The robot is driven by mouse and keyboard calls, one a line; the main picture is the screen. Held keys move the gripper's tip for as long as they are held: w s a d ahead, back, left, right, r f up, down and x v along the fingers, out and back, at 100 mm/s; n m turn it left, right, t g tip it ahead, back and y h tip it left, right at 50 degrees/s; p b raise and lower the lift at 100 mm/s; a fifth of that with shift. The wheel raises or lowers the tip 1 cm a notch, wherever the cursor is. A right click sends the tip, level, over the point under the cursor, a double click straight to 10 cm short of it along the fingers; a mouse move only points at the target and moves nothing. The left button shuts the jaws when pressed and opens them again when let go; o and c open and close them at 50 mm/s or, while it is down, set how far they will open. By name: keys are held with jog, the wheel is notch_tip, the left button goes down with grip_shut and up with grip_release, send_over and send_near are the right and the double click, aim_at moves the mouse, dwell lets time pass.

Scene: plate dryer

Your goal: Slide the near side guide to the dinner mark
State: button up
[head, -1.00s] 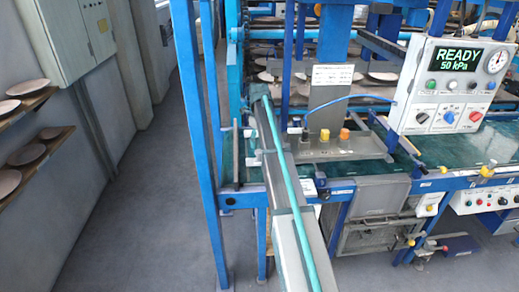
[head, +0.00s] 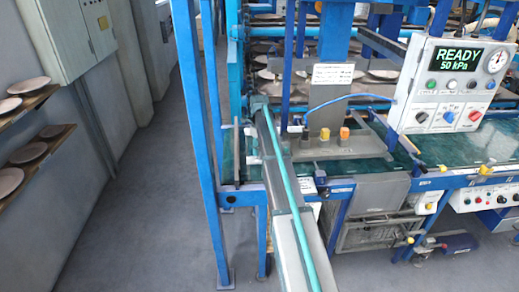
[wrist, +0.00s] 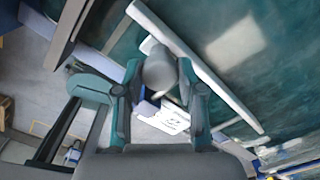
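In the wrist view a pale straight bar (wrist: 215,85), apparently the near side guide, runs diagonally over the green belt. A grey round knob (wrist: 158,71) stands at its near side. My gripper (wrist: 160,75) has one finger on each side of the knob. The fingers are apart, with a narrow gap seeming to show beside the knob; firm contact cannot be made out. A white label (wrist: 172,118) with dark print lies below the knob, too small to read, so I cannot tell the dinner mark. In the head view my arm hides the guide and knob.
The green belt (head: 370,165) runs under a blue frame. A control panel (head: 447,83) reads READY, 50 kPa. A metal plate with yellow and orange parts (head: 325,145) sits right of my arm. A blue post (head: 196,120) stands close on the left; the floor beyond is clear.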

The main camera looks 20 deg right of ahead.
grip_shut()
jog(key=shift+s, duration=0.1)
jog(key=shift+s+a, duration=0.3)
jog(key=shift+s, duration=0.4)
jog(key=o, duration=0.9)
grip_release()
jog(key=shift+w, duration=0.1)
jog(key=shift+r, duration=0.15)
notch_tip(320, 180, up, 12)
